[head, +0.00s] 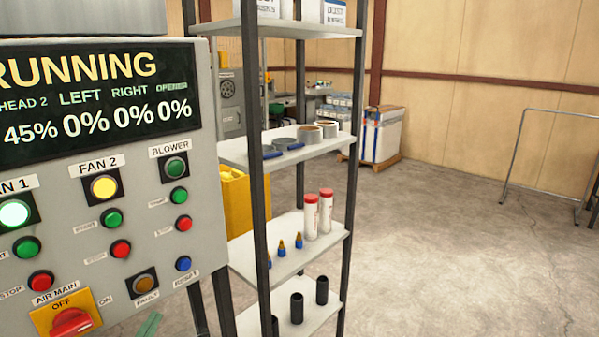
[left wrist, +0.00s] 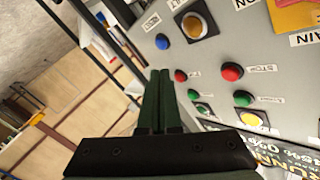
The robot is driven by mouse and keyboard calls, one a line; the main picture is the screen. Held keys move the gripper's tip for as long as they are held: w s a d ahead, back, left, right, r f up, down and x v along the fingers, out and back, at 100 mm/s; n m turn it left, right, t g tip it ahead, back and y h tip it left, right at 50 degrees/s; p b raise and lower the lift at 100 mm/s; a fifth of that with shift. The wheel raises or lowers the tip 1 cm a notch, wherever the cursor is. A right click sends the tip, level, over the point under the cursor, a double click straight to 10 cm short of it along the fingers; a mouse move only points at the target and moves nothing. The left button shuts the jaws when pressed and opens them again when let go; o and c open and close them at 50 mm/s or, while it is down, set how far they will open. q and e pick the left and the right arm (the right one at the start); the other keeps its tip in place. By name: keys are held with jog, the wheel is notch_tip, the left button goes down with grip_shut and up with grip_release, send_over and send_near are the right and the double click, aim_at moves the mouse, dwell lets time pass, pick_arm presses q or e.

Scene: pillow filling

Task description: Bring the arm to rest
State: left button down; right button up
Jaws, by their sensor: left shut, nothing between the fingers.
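My left gripper (head: 149,325) shows only as a green fingertip at the bottom edge of the head view, in front of the lower part of the grey control panel (head: 140,225). In the left wrist view its two dark green fingers (left wrist: 159,74) are closed together with nothing between them. The panel fills the right side of that view, and the fingertips appear beside a red button (left wrist: 181,75). I cannot tell whether they touch the panel. My right gripper is in neither view.
The panel display (head: 95,95) reads RUNNING; FAN 1 (head: 14,213) and FAN 2 (head: 103,187) lamps are lit. The red AIR MAIN switch (head: 70,321) sits low on the panel. A shelf rack (head: 290,150) with rolls, tubes and bottles stands close right. Floor (head: 460,250) beyond is open.

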pick_arm(q)
jog(key=s+d+f+n+g+h, duration=0.1)
jog(key=s+d+f+g, duration=0.3)
jog(key=s+d+f, duration=0.3)
jog(key=s+d+f+n+g+h, duration=0.2)
jog(key=s+d+f+g, duration=0.2)
jog(key=s+f, duration=1.2)
jog(key=d+f, duration=0.3)
jog(key=shift+n, duration=0.3)
jog(key=shift+w+r, duration=0.1)
